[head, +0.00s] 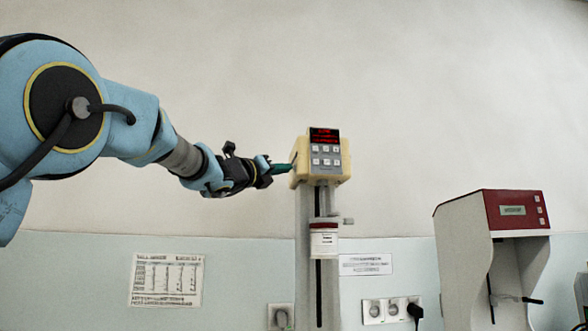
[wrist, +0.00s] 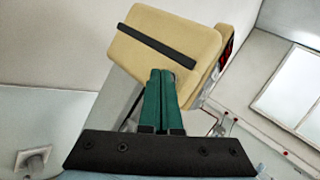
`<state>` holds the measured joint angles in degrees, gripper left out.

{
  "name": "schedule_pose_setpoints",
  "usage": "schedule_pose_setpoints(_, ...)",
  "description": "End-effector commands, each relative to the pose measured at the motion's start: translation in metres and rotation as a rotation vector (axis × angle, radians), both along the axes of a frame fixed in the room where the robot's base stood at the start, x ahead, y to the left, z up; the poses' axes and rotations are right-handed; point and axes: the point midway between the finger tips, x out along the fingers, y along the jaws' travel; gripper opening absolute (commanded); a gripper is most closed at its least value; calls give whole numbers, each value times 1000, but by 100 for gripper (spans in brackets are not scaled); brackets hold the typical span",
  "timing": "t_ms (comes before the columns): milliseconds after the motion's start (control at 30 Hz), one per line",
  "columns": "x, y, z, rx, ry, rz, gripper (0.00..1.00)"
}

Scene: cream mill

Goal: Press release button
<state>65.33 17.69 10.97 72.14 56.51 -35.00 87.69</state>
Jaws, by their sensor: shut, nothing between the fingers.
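The cream instrument head (head: 303,167) sits on top of a grey column (head: 305,235), with a red-lit display (head: 324,136) and several small pale buttons (head: 326,155) on its front. I cannot tell which button is the release button. My gripper (head: 290,168) is shut and empty, close to the left side of the head. In the wrist view my green fingers (wrist: 161,75) lie together, pointing at the cream side face (wrist: 178,38), which bears a black strip (wrist: 157,45). The fingertips appear below the strip; whether they touch the housing I cannot tell.
A red and white instrument (head: 513,208) stands at right. Wall sockets (head: 391,310) with a black plug and posted sheets (head: 166,280) are behind. The space above the head is clear.

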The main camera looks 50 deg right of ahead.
Motion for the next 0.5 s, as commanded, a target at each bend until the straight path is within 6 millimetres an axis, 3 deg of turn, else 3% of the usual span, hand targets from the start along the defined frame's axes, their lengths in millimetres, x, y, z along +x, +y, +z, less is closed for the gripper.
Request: schedule_pose_setpoints(500, 7, 9, 0, -1, 0, 0, 0)
